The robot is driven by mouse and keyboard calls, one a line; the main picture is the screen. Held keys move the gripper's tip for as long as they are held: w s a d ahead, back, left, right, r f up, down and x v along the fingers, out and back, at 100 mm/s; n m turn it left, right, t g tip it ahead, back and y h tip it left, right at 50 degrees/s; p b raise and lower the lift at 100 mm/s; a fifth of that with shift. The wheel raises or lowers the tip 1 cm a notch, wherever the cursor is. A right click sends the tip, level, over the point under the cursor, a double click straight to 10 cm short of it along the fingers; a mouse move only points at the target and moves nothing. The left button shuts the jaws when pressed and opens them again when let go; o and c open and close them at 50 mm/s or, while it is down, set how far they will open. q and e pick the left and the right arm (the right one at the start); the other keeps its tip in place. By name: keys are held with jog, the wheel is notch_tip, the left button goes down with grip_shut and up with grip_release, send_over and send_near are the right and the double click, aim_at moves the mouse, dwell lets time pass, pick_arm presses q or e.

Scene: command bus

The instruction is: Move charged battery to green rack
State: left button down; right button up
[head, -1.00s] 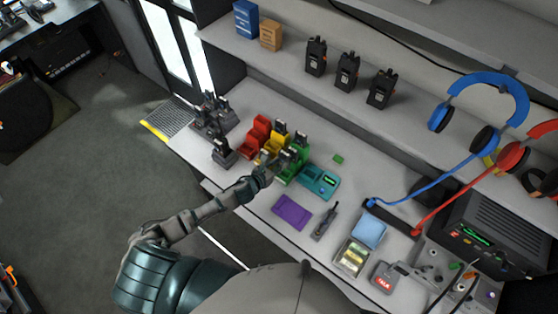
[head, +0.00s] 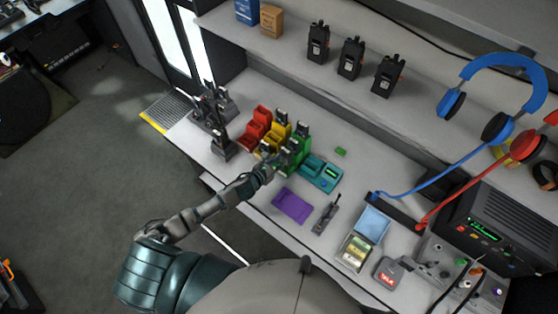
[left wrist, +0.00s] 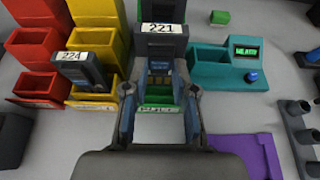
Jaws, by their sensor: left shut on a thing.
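The green rack (head: 299,161) stands on the counter, right of a yellow rack and a red rack. In the left wrist view, a dark battery labelled 221 (left wrist: 164,29) stands in the back of the green rack (left wrist: 159,110). My left gripper (head: 279,160) is over the front of this rack. Its fingers (left wrist: 161,112) are closed around a dark blue-grey battery (left wrist: 160,68) with contacts on its face, at the front slot. I cannot tell whether it is fully seated. Another battery, labelled 224 (left wrist: 85,71), stands in the front of the yellow rack (left wrist: 98,40). My right gripper is not in view.
A teal tester (head: 322,174) with a lit display stands right of the green rack. A purple mat (head: 291,206) lies in front. A small green block (head: 341,152) lies behind the tester.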

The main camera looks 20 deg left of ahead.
pick_arm(q)
jog(key=shift+f+b, duration=1.15)
jog(key=shift+f, duration=0.65)
jog(key=shift+f+b, duration=0.15)
jog(key=shift+b, duration=0.15)
jog(key=c, duration=0.8)
grip_release()
jog(key=shift+c, duration=0.2)
jog(key=shift+s, duration=0.1)
jog(key=v, duration=1.1)
jog(key=shift+s+a, duration=0.25)
jog(key=shift+s, duration=0.1)
